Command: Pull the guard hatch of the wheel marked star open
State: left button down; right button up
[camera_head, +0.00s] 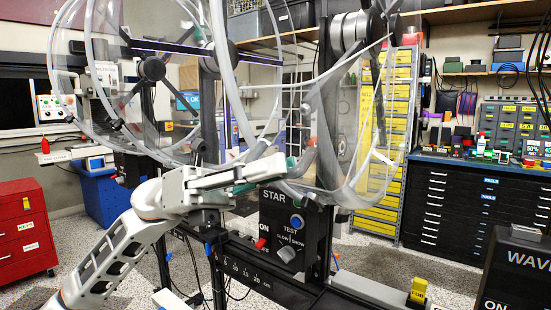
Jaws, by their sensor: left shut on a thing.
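The black control box marked STAR (290,228) stands in the middle, below a large clear acrylic wheel (246,120). Clear guard panels surround the wheel; the hatch's outline is hard to make out against them. My left gripper (288,166) reaches in from the left, just above the STAR box at the guard's lower edge. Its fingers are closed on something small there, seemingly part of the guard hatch. The fingers mostly hide the held part. Whether the hatch stands ajar cannot be told. My right gripper is out of view.
The STAR box carries a blue button, a red switch and a grey knob. A black rail with a centimetre scale (248,279) runs below. A second wheel stands behind left. A WAVE box (515,270) is at lower right. A red cabinet (25,230) stands left.

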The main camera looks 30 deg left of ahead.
pick_arm(q)
jog(key=w+f+m+g+b, duration=0.2)
jog(key=w+f+m+b, duration=0.3)
jog(key=w+f+b, duration=0.3)
jog(key=w+d+f, duration=0.1)
jog(key=w+f, duration=0.3)
jog(key=w, duration=0.1)
jog(key=shift+f, duration=0.3)
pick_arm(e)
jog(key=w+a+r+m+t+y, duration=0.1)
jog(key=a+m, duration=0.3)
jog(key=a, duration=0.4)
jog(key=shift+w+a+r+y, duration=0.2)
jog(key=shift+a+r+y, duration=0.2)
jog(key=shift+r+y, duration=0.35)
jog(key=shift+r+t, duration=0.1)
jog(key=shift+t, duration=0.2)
pick_arm(q)
jog(key=shift+r, duration=0.1)
jog(key=c, duration=2.1)
grip_release()
